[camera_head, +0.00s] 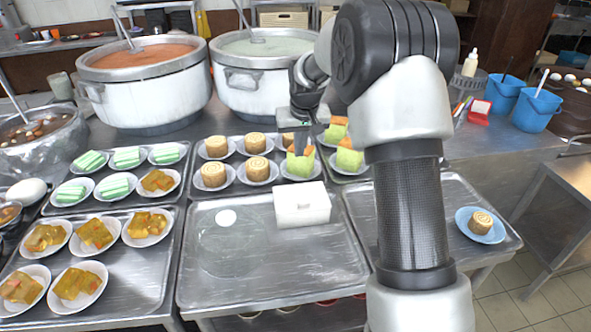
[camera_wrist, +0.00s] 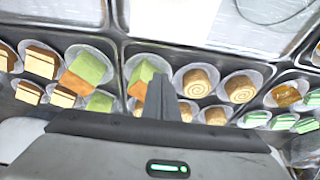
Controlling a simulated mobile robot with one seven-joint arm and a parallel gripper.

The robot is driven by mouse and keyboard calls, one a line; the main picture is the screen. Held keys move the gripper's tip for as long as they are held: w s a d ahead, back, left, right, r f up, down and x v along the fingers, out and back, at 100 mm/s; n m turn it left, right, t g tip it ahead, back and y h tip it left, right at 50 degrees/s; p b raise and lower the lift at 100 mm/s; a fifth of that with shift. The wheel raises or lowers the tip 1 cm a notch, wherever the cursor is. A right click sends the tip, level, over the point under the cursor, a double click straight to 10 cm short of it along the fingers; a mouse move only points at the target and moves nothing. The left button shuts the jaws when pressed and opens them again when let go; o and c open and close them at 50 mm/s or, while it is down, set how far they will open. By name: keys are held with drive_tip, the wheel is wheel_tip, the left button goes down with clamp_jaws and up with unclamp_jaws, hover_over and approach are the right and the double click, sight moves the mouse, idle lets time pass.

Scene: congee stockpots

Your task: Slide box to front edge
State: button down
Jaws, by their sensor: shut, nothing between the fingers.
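A white box (camera_head: 302,205) with a lid sits on the middle front tray (camera_head: 270,278), at that tray's back right. In the wrist view the box (camera_wrist: 178,18) shows at the top, partly cut off by the frame edge. My gripper (camera_head: 301,146) is shut and empty. It points down above the cakes behind the box and is apart from it. In the wrist view my closed fingers (camera_wrist: 162,92) stand over the dishes of cakes.
Several plates of rolls (camera_head: 255,169) and green-orange cakes (camera_head: 300,163) stand close behind the box. A clear round plate (camera_head: 232,243) lies left of it. The tray's front is bare. A blue plate (camera_head: 480,225) sits on the right tray; big pots (camera_head: 150,85) stand at the back.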

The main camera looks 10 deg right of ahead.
drive_tip(key=x, duration=1)
drive_tip(key=shift+f+b, duration=0.15)
drive_tip(key=shift+b, duration=0.2)
drive_tip(key=s, duration=0.3)
drive_tip(key=shift+s+r, duration=0.2)
drive_tip(key=shift+r, duration=0.1)
drive_tip(key=shift+s, duration=0.35)
